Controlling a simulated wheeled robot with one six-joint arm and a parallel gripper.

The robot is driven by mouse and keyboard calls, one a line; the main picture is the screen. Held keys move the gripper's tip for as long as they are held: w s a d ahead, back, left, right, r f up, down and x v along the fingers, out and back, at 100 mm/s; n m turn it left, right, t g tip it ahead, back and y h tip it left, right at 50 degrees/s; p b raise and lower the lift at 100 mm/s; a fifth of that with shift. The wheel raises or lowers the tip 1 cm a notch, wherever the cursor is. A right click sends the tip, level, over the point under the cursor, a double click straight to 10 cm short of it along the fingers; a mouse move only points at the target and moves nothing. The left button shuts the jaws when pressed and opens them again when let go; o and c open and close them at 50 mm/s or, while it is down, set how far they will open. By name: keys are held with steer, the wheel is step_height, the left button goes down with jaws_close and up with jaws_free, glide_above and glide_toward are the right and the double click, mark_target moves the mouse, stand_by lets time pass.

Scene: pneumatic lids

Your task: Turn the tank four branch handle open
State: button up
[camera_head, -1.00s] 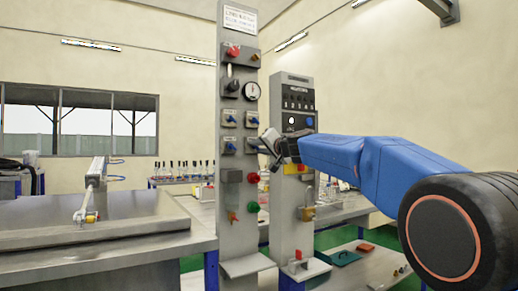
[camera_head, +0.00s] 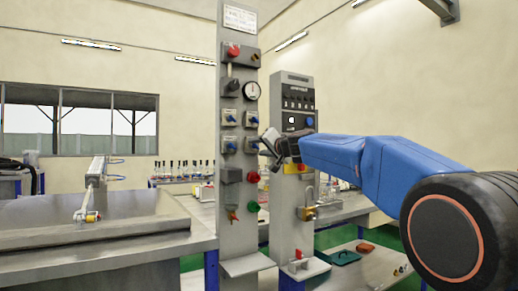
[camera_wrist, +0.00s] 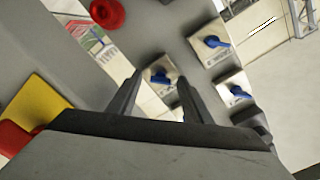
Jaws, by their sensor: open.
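A tall grey panel (camera_head: 240,190) carries branch handles, blue levers on pale square plates in two rows of two. The lower right one (camera_head: 252,145) is the closest to my gripper (camera_head: 268,140). In the wrist view my gripper (camera_wrist: 157,90) is open, with a blue handle (camera_wrist: 160,76) seen between its fingertips. The fingers appear short of the handle, with nothing held. Two more blue handles, one at the top (camera_wrist: 215,42) and one at the right (camera_wrist: 238,92), show beside it. The plate labels are too small to read, so I cannot tell which is tank four.
A pressure gauge (camera_head: 251,91) and a red knob (camera_head: 233,51) sit above the handles. Red (camera_head: 253,177) and green (camera_head: 253,207) knobs sit below. A second grey panel (camera_head: 290,225) stands close behind my gripper. A metal bench (camera_head: 110,240) is at left.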

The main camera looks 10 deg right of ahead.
steer(key=v, duration=1.7)
steer(key=s+a+f+n+g+h, duration=0.1)
steer(key=s+f+n+g, duration=0.15)
steer(key=s+f, duration=0.8)
steer(key=s+a+f+n+g+h, duration=0.15)
steer(key=s+f+g, duration=0.25)
steer(key=s+f, duration=0.7)
steer(key=s+a+f+n+g, duration=0.1)
steer(key=s+f+g, duration=0.2)
steer(key=s+f, duration=0.8)
steer(key=s+d+f+g+h, duration=0.1)
steer(key=s+f, duration=0.3)
steer(key=f, duration=0.4)
steer(key=s+d+f+g+h, duration=0.2)
steer(key=s+d+f, duration=0.1)
steer(key=f, duration=0.6)
steer(key=shift+s+d+f, duration=0.2)
steer(key=shift+s+d, duration=0.15)
steer(key=shift+d, duration=0.2)
